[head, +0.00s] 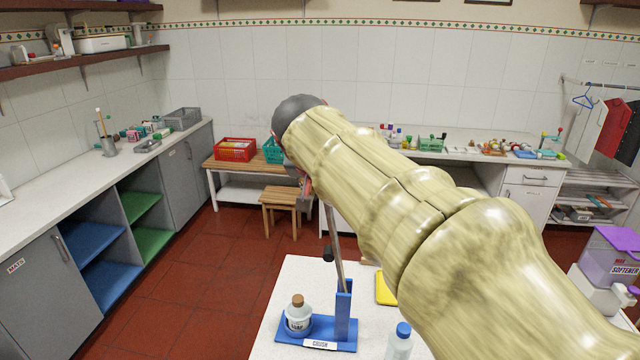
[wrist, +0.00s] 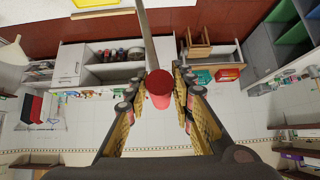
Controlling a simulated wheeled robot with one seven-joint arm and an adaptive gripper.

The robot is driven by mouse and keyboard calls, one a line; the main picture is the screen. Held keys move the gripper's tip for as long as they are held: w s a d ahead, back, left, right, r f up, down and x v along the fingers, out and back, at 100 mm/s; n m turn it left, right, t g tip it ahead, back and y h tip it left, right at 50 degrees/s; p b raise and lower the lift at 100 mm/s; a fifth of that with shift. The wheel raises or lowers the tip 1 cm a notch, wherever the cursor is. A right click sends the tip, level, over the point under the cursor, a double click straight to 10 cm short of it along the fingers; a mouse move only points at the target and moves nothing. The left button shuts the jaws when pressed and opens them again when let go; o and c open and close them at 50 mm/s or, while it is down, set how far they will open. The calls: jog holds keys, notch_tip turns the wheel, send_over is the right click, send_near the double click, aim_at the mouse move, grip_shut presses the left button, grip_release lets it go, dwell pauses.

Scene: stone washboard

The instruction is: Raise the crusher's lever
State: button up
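The crusher has a blue base and post (head: 344,312) and a "CRUSH" label, and stands on the white table in the head view. Its grey metal lever (head: 334,240) rises steeply from the post, tilted a little left, with a black knob partway up. A bottle with a brown cap (head: 298,316) sits on the base, left of the post. My gripper (head: 306,190) is at the lever's top, mostly hidden behind my arm.
A clear bottle with a blue cap (head: 399,340) and a yellow item (head: 386,288) are right of the crusher on the white table (head: 272,318). A wooden stool (head: 281,200) and a red basket (head: 235,149) stand farther back. Open red floor lies left.

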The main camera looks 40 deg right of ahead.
jog(key=o, duration=0.3)
jog(key=shift+r, duration=0.1)
jog(key=shift+o, duration=0.2)
jog(key=v, duration=1.2)
jog(key=s+a+f+n+y+b, duration=0.1)
jog(key=s+a+f+n+y, duration=0.1)
jog(key=a+f, duration=0.4)
jog(key=s+a+f+n+y+b, duration=0.2)
jog(key=s+a+f+n, duration=0.3)
jog(key=f, duration=1)
jog(key=s+a+f+n+y+b, duration=0.1)
jog(key=s+a+f+n+y, duration=0.2)
jog(key=a+f, duration=0.6)
notch_tip(320, 180, down, 2)
jog(key=shift+s+f+n, duration=0.15)
jog(key=shift+n, duration=0.15)
jog(key=shift+a, duration=0.1)
